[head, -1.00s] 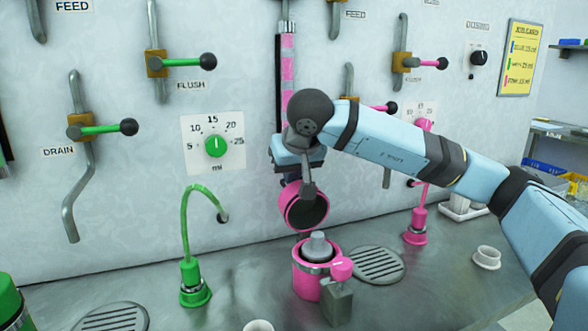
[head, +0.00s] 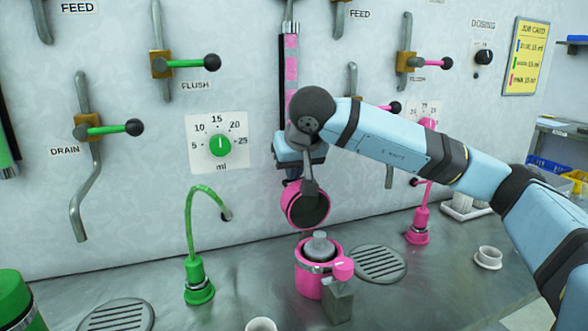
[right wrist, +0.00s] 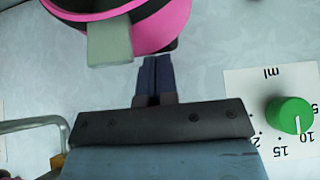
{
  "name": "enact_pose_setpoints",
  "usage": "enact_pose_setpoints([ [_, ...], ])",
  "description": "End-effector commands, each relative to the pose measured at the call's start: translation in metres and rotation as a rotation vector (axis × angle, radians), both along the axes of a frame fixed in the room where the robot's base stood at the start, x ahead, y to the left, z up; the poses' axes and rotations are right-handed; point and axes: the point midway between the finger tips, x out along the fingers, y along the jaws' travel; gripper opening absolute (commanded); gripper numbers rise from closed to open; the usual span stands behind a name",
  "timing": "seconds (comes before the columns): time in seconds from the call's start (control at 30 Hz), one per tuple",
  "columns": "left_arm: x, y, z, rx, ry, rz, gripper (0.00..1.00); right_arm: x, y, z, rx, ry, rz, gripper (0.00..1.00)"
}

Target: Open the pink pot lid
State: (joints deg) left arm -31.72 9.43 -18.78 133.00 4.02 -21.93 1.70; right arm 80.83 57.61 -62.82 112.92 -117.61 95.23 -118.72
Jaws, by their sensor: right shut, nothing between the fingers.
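The pink pot (head: 308,282) stands on the metal counter, with a grey stepped piece (head: 319,246) showing in its open mouth. Its pink lid (head: 306,206) is raised, standing steeply above the back of the pot with its dark inside facing me. My right gripper (head: 292,176) is just above the lid, pointing down, partly hidden by my arm. In the right wrist view its fingers (right wrist: 155,78) are together and empty, close to the pink lid rim (right wrist: 165,25) and its grey tab (right wrist: 108,42). Whether they touch it I cannot tell. My left gripper is not in view.
A green spout (head: 197,280) stands left of the pot and a pink spout (head: 419,232) right. A grey block (head: 338,303) with a pink knob is at the pot's front.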

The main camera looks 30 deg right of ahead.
Motion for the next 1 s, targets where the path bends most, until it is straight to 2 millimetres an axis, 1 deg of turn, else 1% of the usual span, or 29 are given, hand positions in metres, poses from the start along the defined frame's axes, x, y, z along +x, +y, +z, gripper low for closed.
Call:
enact_pose_setpoints([
  [0.03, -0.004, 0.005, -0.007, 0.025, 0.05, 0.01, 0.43, -0.002, 0.003, 0.013, 0.0, -0.001, 0.001, 0.0],
  [0.13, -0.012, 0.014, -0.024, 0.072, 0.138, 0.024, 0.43, -0.008, 0.008, 0.03, -0.001, -0.002, 0.003, 0.0],
  [0.2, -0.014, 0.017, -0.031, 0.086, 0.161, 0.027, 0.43, -0.017, 0.01, 0.044, 0.0, -0.004, 0.003, 0.0],
  [0.33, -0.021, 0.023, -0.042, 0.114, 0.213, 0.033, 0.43, -0.031, 0.013, 0.07, 0.0, -0.003, 0.003, 0.0],
  [0.4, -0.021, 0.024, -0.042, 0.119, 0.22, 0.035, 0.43, -0.037, 0.014, 0.082, 0.0, -0.004, 0.003, 0.0],
  [0.5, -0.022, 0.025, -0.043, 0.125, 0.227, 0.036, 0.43, -0.044, 0.016, 0.094, 0.0, -0.001, 0.002, 0.0],
  [0.6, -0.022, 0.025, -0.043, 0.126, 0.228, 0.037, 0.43, -0.049, 0.017, 0.103, 0.0, -0.001, 0.002, 0.0],
  [0.7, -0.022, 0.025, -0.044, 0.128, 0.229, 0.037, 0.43, -0.052, 0.018, 0.107, 0.0, 0.0, 0.002, 0.0],
  [1.0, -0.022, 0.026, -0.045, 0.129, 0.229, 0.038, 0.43, -0.052, 0.018, 0.108, -0.001, 0.0, 0.001, 0.0],
])
